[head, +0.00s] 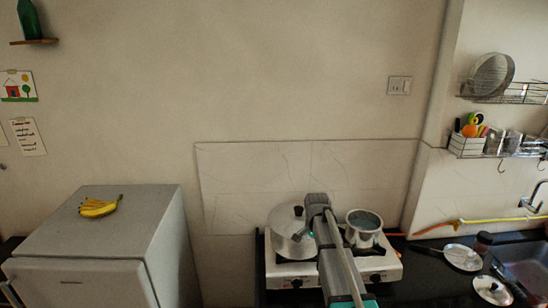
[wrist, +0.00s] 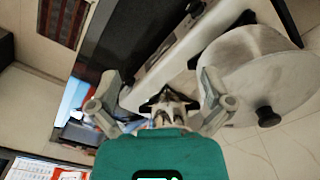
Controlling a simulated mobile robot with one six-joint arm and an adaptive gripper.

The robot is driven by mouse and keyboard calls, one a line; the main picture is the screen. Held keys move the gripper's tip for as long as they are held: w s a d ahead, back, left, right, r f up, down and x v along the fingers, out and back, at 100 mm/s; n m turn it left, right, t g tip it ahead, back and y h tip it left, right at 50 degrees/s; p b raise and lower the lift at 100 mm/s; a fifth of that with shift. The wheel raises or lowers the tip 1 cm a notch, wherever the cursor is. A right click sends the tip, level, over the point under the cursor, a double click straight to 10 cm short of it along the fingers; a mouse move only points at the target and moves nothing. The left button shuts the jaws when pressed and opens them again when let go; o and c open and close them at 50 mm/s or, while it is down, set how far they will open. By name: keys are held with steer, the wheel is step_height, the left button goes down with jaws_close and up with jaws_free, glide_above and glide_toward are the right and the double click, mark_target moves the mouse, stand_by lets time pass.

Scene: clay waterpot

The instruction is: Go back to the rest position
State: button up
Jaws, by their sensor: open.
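My gripper (wrist: 160,88) is open in the wrist view, with its two grey fingers spread wide apart. A small dark and pale shape shows between them, and I cannot tell what it is. I see nothing held. In the head view my arm reaches up from the bottom edge over the white stove (head: 392,268). It passes between a lidded metal pot (head: 284,238) and a smaller open steel pot (head: 364,222). My fingers cannot be made out there. In the wrist view a lidded pot (wrist: 250,75) with a black knob lies to the right of the gripper.
A grey fridge (head: 150,225) with bananas (head: 98,207) on top stands at the left. The dark counter (head: 425,288) holds a pan (head: 462,257) and a lid (head: 491,290) near the sink (head: 528,265). Wire racks (head: 515,92) hang at the upper right.

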steer(key=s+f+n+b, duration=0.9)
steer(key=s+f+b, duration=1)
steer(key=s, duration=0.4)
steer(key=shift+s+a+f+n, duration=0.2)
steer(key=shift+s+a+n, duration=0.05)
steer(key=shift+a+n, duration=0.2)
steer(key=c, duration=0.5)
steer(key=shift+d, duration=0.15)
steer(key=shift+c, duration=0.5)
